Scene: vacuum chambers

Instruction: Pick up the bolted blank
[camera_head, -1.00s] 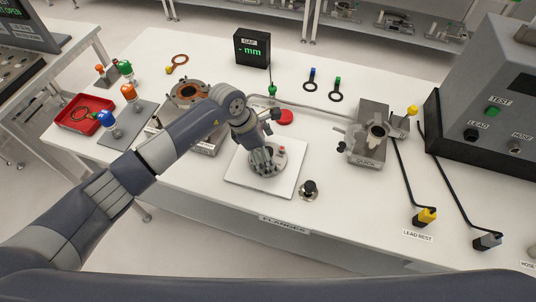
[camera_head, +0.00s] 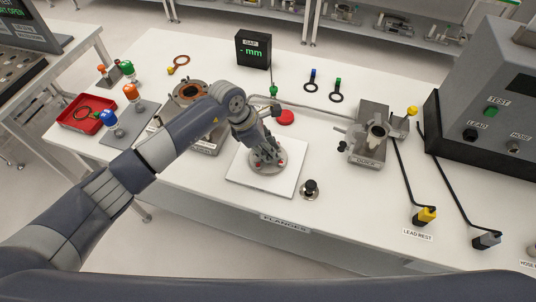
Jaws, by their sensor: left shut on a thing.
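The bolted blank (camera_head: 268,168) is a round grey metal disc with red marks on its top. It is at the white square plate (camera_head: 262,185) near the table's front middle. My left gripper (camera_head: 267,158) reaches down over it from above and is shut on it. The fingers hide much of the disc's upper side. I cannot tell whether the disc touches the plate or is slightly above it. My right gripper is not in view.
A small black-knobbed part (camera_head: 310,188) stands right of the plate. The clamp fixture (camera_head: 370,145) stands to the right. The table front right of the plate is mostly clear.

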